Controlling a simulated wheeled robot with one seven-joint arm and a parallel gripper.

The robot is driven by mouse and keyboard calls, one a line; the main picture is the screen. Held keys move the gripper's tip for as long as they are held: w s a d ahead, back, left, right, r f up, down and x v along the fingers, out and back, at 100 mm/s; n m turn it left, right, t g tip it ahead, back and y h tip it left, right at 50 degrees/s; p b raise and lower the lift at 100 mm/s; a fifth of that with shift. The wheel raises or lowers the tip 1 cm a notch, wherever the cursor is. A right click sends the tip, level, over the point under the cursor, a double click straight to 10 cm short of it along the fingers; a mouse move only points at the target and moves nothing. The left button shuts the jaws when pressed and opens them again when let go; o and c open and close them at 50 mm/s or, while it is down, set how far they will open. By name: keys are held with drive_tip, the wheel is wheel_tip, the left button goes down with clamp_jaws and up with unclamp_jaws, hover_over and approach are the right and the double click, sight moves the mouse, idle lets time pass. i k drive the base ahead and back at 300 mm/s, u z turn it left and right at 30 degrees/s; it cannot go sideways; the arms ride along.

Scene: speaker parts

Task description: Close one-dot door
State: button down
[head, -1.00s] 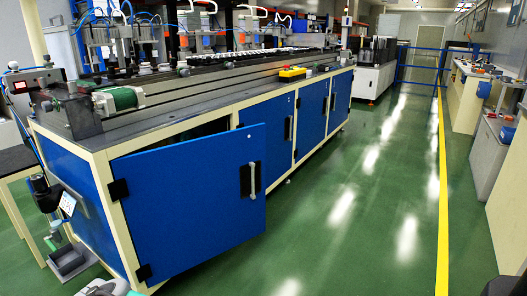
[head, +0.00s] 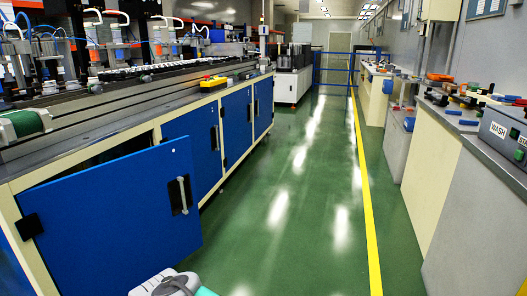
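The one-dot door (head: 105,220) is a blue cabinet door at the left of the head view, with one small pale dot near its upper free corner. It stands ajar, hinged at its left side, with a dark gap showing above it. A silver upright handle (head: 183,195) on a black mount sits near its free edge. A white and grey part of my arm with a teal patch shows at the bottom edge, in front of the door. My gripper is not in view.
The door belongs to a long workbench (head: 130,118) carrying rails and machines. Further blue doors (head: 237,125) along it are shut. Green floor (head: 285,220) lies open to the right, with a yellow line (head: 364,200). A grey counter (head: 480,215) with a WASH box stands at the right.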

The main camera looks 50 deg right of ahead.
sight(108, 229)
drive_tip(key=z, duration=0.8)
drive_tip(key=i, duration=1)
drive_tip(key=u, duration=1)
